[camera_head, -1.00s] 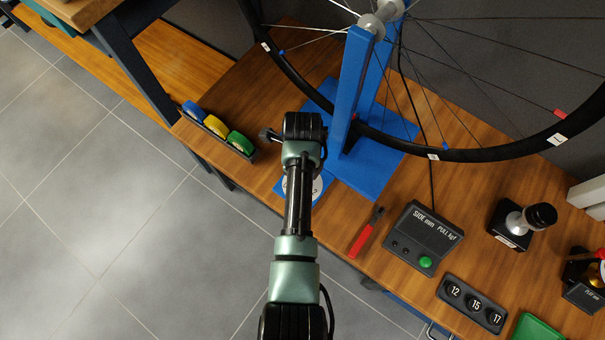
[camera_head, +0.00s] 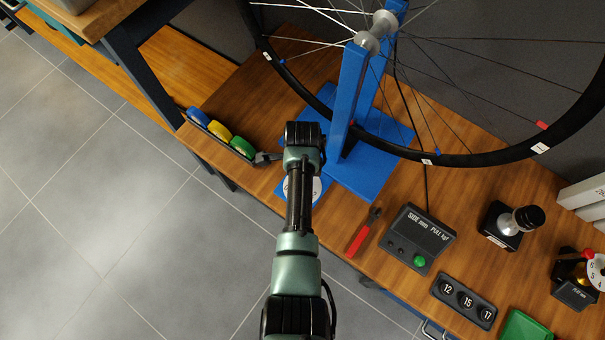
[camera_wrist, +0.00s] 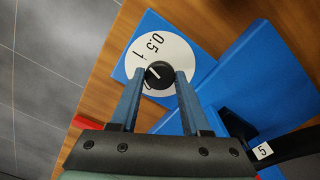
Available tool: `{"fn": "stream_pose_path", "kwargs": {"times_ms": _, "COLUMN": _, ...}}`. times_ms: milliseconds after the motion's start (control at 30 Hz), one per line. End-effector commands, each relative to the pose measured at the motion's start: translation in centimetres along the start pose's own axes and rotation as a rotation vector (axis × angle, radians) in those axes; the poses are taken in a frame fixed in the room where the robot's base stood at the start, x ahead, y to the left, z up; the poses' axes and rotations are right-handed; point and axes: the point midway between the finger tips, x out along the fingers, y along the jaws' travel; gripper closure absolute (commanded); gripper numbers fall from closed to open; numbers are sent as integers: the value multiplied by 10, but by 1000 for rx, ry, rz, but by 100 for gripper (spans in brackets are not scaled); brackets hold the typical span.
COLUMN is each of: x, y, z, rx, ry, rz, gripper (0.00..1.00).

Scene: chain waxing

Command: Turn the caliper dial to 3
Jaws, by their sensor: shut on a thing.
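The caliper dial is a white disc (camera_wrist: 172,45) on a blue plate, with "0.5" and "1" readable on it. Other markings are hidden by my fingers. A black knob (camera_wrist: 160,74) with a white pointer line sits at its middle; the line slants toward the upper left, roughly toward the "1". My gripper (camera_wrist: 161,73) is shut on the knob, one finger on each side. In the head view the disc (camera_head: 317,189) shows only partly beside my arm, and my fingers are hidden.
The blue stand (camera_head: 375,170) holds a spoked wheel (camera_head: 470,160) beside my gripper. A red-handled tool (camera_head: 358,238), a grey "SIDE mm PULL kgf" box (camera_head: 420,235) and a "12 15 17" block (camera_head: 465,300) lie to the right. Coloured rolls (camera_head: 219,131) stand at left.

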Motion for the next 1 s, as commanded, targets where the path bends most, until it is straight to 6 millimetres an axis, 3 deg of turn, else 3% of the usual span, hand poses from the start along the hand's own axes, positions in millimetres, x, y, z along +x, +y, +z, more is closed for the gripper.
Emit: {"fn": "stream_pose_path", "kwargs": {"times_ms": 1000, "x": -1, "y": 0, "z": 1, "rx": -967, "ry": -2, "rz": 1, "gripper": 100}}
